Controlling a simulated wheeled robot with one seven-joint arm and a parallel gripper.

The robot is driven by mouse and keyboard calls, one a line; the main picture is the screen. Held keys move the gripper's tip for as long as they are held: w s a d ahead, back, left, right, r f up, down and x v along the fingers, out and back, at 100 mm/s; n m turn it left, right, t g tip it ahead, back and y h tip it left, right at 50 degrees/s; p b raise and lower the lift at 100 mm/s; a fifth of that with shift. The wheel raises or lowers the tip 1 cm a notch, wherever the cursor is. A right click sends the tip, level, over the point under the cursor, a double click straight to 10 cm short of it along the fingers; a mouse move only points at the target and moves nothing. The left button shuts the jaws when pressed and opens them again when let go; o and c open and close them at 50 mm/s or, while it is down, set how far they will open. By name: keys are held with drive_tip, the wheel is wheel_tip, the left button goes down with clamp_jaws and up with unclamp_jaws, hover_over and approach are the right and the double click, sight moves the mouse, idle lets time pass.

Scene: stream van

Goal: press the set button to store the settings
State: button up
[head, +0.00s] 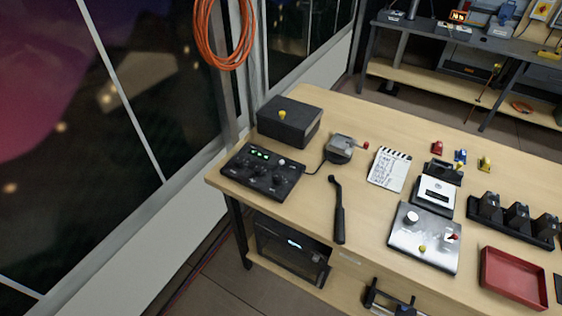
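No label reading "set" can be made out, so I cannot tell for sure which button is meant. A dark console (263,172) with green lit displays, several knobs and a small pale round button or knob (281,161) lies at the table's left end. A black box (289,122) behind it has a yellow button (282,115) on top. My gripper (392,291) shows partly at the bottom edge, open and empty, apart from all of these.
On the wooden table (376,128) lie a black-handled tool (338,212), a clapperboard (390,169), a small grey device (340,148), a white-topped device (436,192) and a red tray (514,278). Dark equipment (290,248) sits on the shelf below. A second bench stands behind.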

clamp_jaws()
drive_tip(key=shift+w, duration=0.15)
idle(1.4)
